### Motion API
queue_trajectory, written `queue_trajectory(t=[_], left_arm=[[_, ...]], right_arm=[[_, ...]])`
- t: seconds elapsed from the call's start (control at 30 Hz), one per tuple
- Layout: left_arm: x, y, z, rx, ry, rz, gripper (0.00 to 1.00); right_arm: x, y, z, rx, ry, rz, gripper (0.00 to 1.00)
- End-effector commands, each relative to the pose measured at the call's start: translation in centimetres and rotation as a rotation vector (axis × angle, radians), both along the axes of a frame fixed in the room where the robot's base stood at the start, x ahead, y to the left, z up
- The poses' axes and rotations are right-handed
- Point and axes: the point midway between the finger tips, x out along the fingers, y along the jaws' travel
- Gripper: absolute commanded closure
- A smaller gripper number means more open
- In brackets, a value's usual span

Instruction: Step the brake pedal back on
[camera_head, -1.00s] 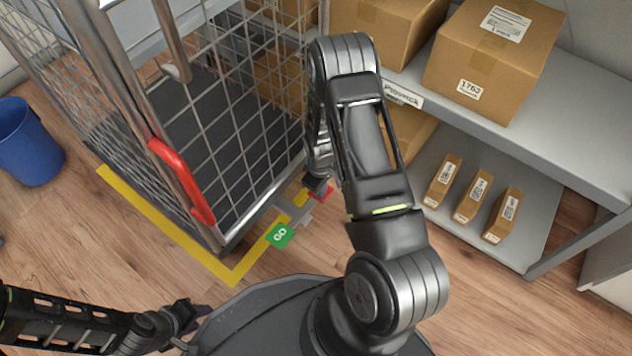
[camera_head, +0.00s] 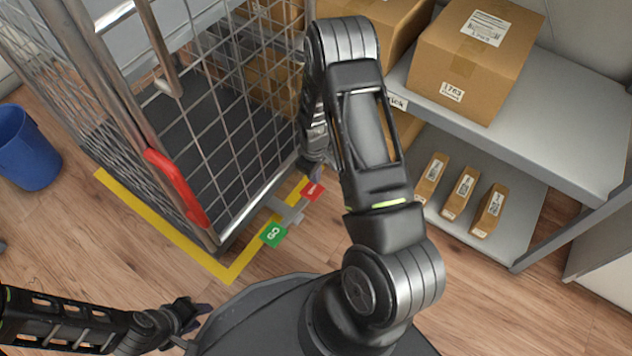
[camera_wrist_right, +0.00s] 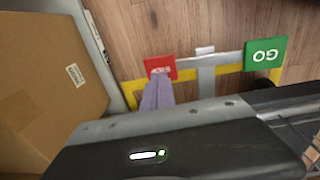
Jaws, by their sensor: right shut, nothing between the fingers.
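The brake pedal (camera_head: 289,212) is a grey bar low at the cage trolley's near right corner. It has a green GO pad (camera_head: 273,235) and a red pad (camera_head: 312,190), whose lettering is hard to read. Both pads also show in the right wrist view, red (camera_wrist_right: 160,67) and green (camera_wrist_right: 265,53). My right gripper (camera_wrist_right: 157,97) is shut and empty, its fingertips at the red pad's edge; I cannot tell whether they touch. The pedal's tilt is unclear. My left gripper (camera_head: 196,325) looks open and empty, low at the left, away from the pedal.
The wire cage trolley (camera_head: 235,120) with a red handle (camera_head: 177,187) stands within yellow floor tape (camera_head: 160,228). A shelf (camera_head: 560,110) with cartons is at the right. A blue bin (camera_head: 27,150) stands at the far left. Some wooden floor is clear near the pedal.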

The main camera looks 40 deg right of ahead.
Motion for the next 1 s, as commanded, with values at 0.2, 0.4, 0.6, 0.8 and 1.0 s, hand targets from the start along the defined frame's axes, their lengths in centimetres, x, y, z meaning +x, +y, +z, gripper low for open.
queue_trajectory(t=[0.2, 0.4, 0.6, 0.8, 1.0], left_arm=[[-0.3, 0.1, 2.3, -0.002, 0.009, -0.003, 0.64], [-0.5, 0.1, 2.9, -0.002, 0.013, -0.006, 0.64], [-0.5, 0.1, 2.9, -0.002, 0.014, -0.006, 0.64], [-0.5, 0.1, 2.8, -0.002, 0.014, -0.006, 0.64], [-0.5, 0.1, 2.9, -0.002, 0.014, -0.006, 0.64]], right_arm=[[0.4, -0.7, 4.9, 0.0, -0.004, -0.001, 1.0], [0.4, -0.9, 6.6, 0.001, -0.002, 0.001, 1.0], [0.4, -1.0, 6.7, 0.001, -0.002, 0.001, 1.0], [0.4, -1.0, 6.7, 0.001, -0.002, 0.001, 1.0], [0.4, -1.0, 6.7, 0.001, -0.002, 0.0, 1.0]])
